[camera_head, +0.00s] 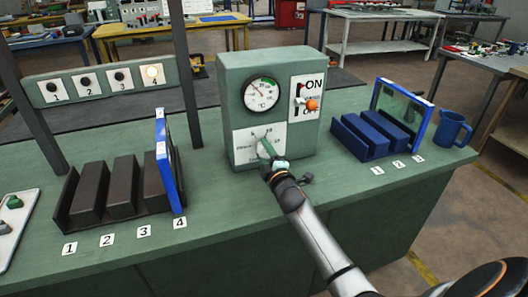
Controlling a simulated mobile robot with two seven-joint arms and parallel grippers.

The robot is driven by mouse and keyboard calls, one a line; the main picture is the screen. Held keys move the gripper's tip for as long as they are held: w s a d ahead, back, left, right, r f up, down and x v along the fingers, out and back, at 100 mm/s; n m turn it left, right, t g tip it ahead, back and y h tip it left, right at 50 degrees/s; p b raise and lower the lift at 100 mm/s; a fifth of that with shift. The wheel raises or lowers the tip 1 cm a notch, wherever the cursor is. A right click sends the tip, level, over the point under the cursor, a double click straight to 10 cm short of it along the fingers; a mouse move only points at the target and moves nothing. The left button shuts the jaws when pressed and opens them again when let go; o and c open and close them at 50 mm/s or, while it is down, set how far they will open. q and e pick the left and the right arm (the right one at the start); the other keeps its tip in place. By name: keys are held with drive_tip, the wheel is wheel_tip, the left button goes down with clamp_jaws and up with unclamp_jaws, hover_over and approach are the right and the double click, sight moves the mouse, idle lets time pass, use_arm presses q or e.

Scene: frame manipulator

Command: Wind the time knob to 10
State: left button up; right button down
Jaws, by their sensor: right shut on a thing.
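A green control box (233,95) stands upright on the green workbench. A white dial plate (240,146) with printed marks is on its lower front, and the time knob (266,146) sits on this plate. My right gripper (268,158) is at the plate, shut on the knob. The gripper covers much of the knob and some dial marks, so the exact setting is hard to read. A round temperature gauge (262,94) is above the plate. An ON/OFF switch with an orange knob (312,105) is beside the gauge. My left gripper is not in view.
A dark slotted rack (66,200) with a blue-edged frame stands left, above number labels. A blue rack (345,140) with a blue-framed panel (428,118) and a blue mug (452,130) are right. A panel of numbered buttons (68,88) is at the back left.

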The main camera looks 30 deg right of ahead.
drive_tip(key=shift+c, duration=1.5)
unclamp_jaws()
drive_tip(key=shift+s, duration=0.1)
drive_tip(key=v, duration=1.2)
drive_tip(key=shift+s, duration=0.2)
drive_tip(key=shift+f, duration=0.1)
